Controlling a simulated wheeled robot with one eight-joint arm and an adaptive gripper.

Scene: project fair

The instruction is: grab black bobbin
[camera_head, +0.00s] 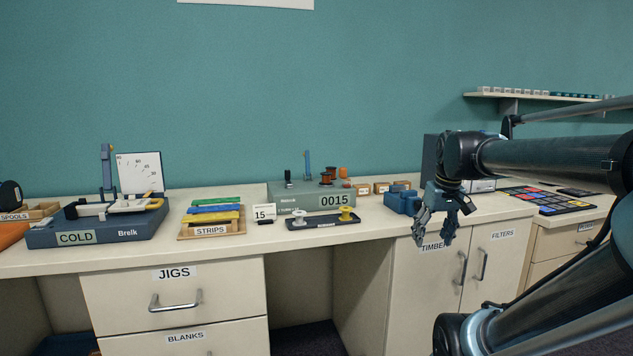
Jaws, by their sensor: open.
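A small upright black piece (287,174) stands on top of the grey machine marked 0015 (285,199); it may be the black bobbin, but it is too small to tell. In front of the machine, a dark tray (322,222) holds a white bobbin (298,217) and a yellow bobbin (346,214). No clear black bobbin stands out against the dark tray. My gripper (436,236) is open and empty, pointing down near the counter's front edge, to the right of the tray.
A strips rack (211,222) and a COLD-labelled unit (98,222) are on the left. Orange spools (327,176) sit on the machine. A colour-squared board (545,200) lies on the right.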

